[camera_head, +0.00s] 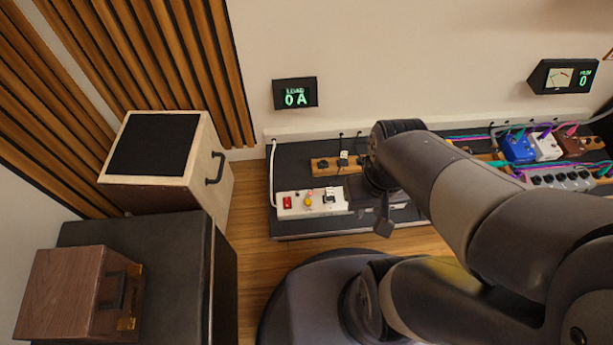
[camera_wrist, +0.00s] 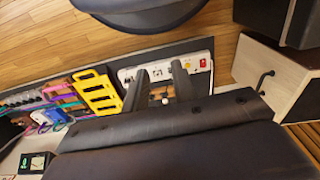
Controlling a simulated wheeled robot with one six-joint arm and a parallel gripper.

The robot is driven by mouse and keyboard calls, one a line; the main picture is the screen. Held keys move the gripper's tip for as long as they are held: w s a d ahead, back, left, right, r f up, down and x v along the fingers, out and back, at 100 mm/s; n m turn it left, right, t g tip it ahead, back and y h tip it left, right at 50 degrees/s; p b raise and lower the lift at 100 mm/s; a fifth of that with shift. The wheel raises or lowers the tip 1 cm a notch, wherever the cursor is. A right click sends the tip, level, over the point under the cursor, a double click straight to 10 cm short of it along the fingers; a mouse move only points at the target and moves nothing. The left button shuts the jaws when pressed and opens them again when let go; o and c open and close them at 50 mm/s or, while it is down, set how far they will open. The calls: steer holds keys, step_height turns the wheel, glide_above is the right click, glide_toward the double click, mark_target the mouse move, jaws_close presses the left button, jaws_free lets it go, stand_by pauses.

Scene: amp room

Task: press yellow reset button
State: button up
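The yellow reset button (camera_head: 308,201) is a small round knob on a white power panel (camera_head: 317,211) in the head view, just right of a red switch (camera_head: 287,203). In the wrist view the white panel (camera_wrist: 206,75) lies beyond the fingers, with the red switch (camera_wrist: 203,63) near its right end. The yellow button is very small there. My gripper (camera_wrist: 158,70) is open and empty, its two fingers apart over the panel's left and middle part. In the head view my gripper is partly hidden by my wrist, right of the button and apart from it.
Black sockets (camera_head: 329,197) sit right of the button. A yellow slotted rack (camera_wrist: 97,95) and coloured cables lie left of the fingers in the wrist view. A cream speaker cabinet (camera_head: 219,193) stands left of the panel.

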jaws_close()
stand_by(1.2)
